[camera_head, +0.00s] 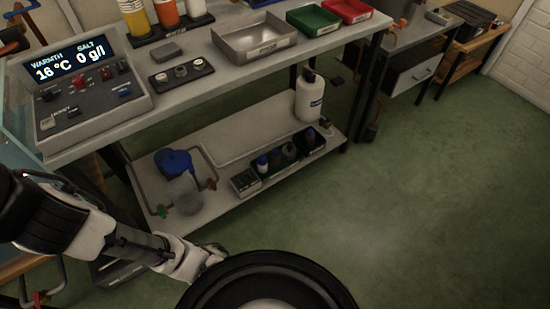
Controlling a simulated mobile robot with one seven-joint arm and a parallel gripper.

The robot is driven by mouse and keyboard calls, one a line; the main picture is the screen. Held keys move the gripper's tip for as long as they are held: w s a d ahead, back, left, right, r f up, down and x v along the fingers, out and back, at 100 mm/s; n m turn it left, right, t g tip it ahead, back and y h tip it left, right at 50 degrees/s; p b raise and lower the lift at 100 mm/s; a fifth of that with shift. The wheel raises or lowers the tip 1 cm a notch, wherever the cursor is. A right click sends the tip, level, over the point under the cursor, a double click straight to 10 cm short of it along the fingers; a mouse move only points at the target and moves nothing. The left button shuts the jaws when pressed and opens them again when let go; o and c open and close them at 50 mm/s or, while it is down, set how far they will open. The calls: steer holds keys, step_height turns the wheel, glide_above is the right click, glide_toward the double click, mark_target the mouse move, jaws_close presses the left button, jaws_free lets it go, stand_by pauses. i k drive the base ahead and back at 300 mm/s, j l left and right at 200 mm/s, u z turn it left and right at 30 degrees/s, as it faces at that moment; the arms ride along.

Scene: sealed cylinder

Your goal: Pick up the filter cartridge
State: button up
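A filter housing with a blue head (174,163) is on the lower shelf at left. A cloudy clear bowl (187,196) is just below and in front of it in the picture. I cannot make out for sure a filter cartridge in or near them. My arm comes in from the left edge, and its white end, my gripper (212,256), is low in the picture, in front of the shelf and apart from the housing. The fingers are too small and partly hidden to tell open from shut.
A tray of small bottles (290,153) and a white jug (309,98) stand farther right. The bench top (235,80) overhangs the lower shelf. The green floor (430,200) at right is clear.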

mark_target(262, 160)
steer(key=k+j+z, duration=0.15)
steer(key=j, duration=0.35)
steer(key=k+j+z, duration=0.2)
steer(key=j, duration=0.25)
steer(key=k+j+z, duration=0.15)
steer(key=k+j, duration=0.2)
steer(key=i+j, duration=0.1)
steer(key=i, duration=1.85)
